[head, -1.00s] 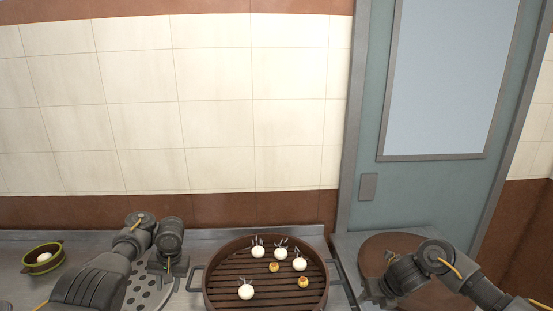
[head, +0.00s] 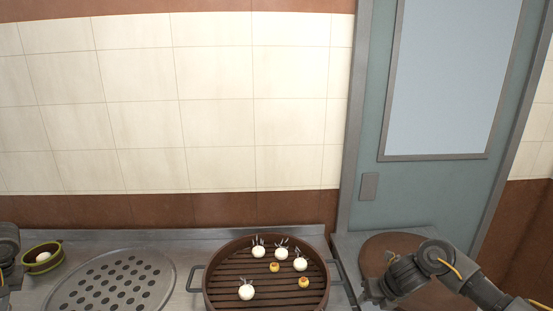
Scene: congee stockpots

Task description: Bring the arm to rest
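My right gripper (head: 372,290) is at the lower right, low over the round brown board and just right of the steamer. It is small and dark here, and I cannot tell whether its fingers are open or shut. My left arm shows only as a dark wrist part at the far left edge, beside the small green-rimmed bowl (head: 56,264). Its gripper is mostly cut off by the picture edge, so its fingers cannot be read.
A round brown steamer (head: 214,292) with side handles holds several white buns and small yellow pieces. A perforated round metal plate (head: 112,284) lies bare to its left. The round brown board (head: 430,297) is under my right arm. A tiled wall stands behind.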

